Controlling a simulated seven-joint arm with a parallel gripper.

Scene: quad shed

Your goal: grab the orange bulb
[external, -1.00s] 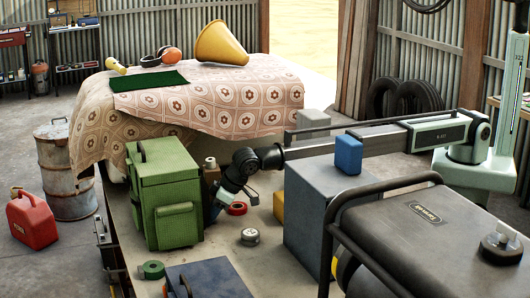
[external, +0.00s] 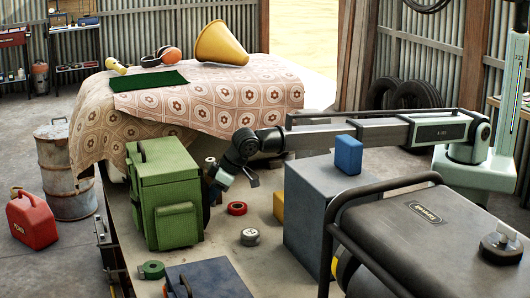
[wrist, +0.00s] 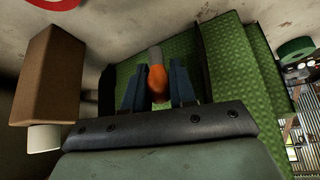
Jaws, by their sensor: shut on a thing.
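The orange bulb (wrist: 157,79), with a dull greyish end, shows in the wrist view between the two dark blue fingers of my gripper (wrist: 156,88). The gripper is shut on it. The green box (wrist: 205,55) fills the picture behind the bulb. In the external view my gripper (external: 213,187) hangs from the arm close to the right side of the green box (external: 165,195). The bulb cannot be made out there; the gripper and the box hide it.
A brown block (wrist: 55,70) and a white cylinder (wrist: 42,138) lie left in the wrist view. A grey-blue box (external: 315,210) carrying a blue block (external: 348,154) stands right, under my arm.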

